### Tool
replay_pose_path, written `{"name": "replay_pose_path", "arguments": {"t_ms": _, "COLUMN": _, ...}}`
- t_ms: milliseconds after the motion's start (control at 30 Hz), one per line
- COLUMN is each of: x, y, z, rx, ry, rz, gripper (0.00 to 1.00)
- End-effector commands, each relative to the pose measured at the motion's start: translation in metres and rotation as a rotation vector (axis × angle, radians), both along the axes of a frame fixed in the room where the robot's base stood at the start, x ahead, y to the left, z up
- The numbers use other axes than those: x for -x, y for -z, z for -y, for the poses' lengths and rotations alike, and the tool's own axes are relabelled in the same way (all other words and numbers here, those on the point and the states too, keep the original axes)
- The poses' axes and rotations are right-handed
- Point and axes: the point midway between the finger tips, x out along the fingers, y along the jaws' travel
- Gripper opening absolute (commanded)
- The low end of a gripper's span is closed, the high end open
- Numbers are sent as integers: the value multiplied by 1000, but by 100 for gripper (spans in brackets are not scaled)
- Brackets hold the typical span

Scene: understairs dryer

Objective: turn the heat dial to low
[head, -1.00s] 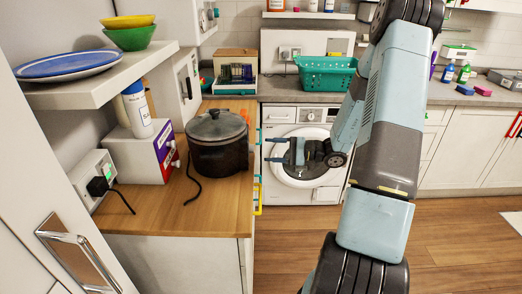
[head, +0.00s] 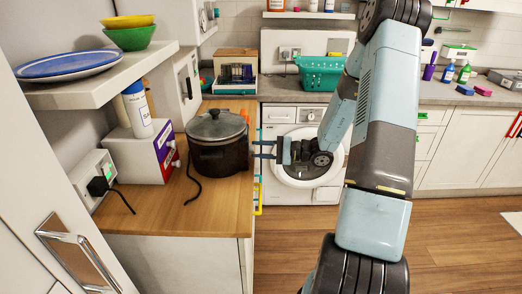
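No dial is clearly marked as the heat dial. A dark slow cooker (head: 218,150) with a lid and a black cord stands on the wooden counter at left; any dial on its right side is too small or hidden to tell. A white front-loading machine (head: 275,116) stands under the back counter, with a small round knob (head: 311,115) on its panel. My gripper (head: 256,150) points left, its two fingers apart with nothing between them. In the picture its tips are close to the cooker's right side; I cannot tell whether they touch.
A white box with a purple panel and red knobs (head: 165,150) stands left of the cooker. A socket with a black plug (head: 98,187) is on the wall. A shelf (head: 120,75) with plates and bowls overhangs the counter. A teal basket (head: 320,73) sits at the back.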

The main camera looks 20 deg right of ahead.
Motion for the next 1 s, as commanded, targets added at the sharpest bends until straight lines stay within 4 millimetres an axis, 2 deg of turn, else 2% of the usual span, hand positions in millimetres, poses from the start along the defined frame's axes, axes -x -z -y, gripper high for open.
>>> {"name": "replay_pose_path", "arguments": {"t_ms": 33, "x": 0, "y": 0, "z": 0, "rx": 1, "ry": -1, "rz": 0, "gripper": 27}}
{"name": "replay_pose_path", "arguments": {"t_ms": 300, "x": 1, "y": 1, "z": 0, "rx": 1, "ry": -1, "rz": -2, "gripper": 2}}
{"name": "replay_pose_path", "arguments": {"t_ms": 667, "x": 1, "y": 1, "z": -2, "rx": -16, "ry": -4, "rz": -64, "gripper": 2}}
{"name": "replay_pose_path", "arguments": {"t_ms": 1000, "x": 1, "y": 1, "z": -3, "rx": -88, "ry": -4, "rz": -308, "gripper": 2}}
